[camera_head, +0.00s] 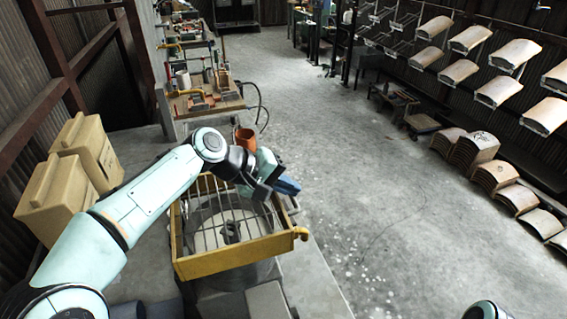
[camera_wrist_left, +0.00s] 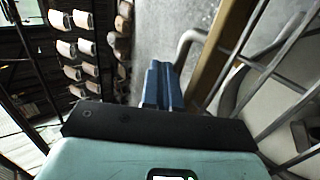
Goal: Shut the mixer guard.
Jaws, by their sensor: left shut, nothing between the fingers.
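The mixer guard (camera_head: 235,258) is a yellow frame with grey bars. In the head view it lies across the top of the round mixer bowl, whose inside shows through the bars; I cannot tell whether it is fully down. Its yellow edge (camera_wrist_left: 226,50) and bars also show on the right of the left wrist view. My left gripper (camera_head: 288,186) is at the guard's far right corner, its blue fingers together and empty. In the left wrist view the fingers (camera_wrist_left: 162,85) are beside a curved grey handle (camera_wrist_left: 188,42); contact is unclear. My right gripper is out of view.
Beige bins (camera_head: 58,195) stand left of the mixer. An orange pot (camera_head: 245,139) and a cluttered workbench (camera_head: 205,108) are behind it. Open concrete floor (camera_head: 370,190) lies to the right. Hanging curved panels (camera_head: 468,39) and stacked ones line the right wall.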

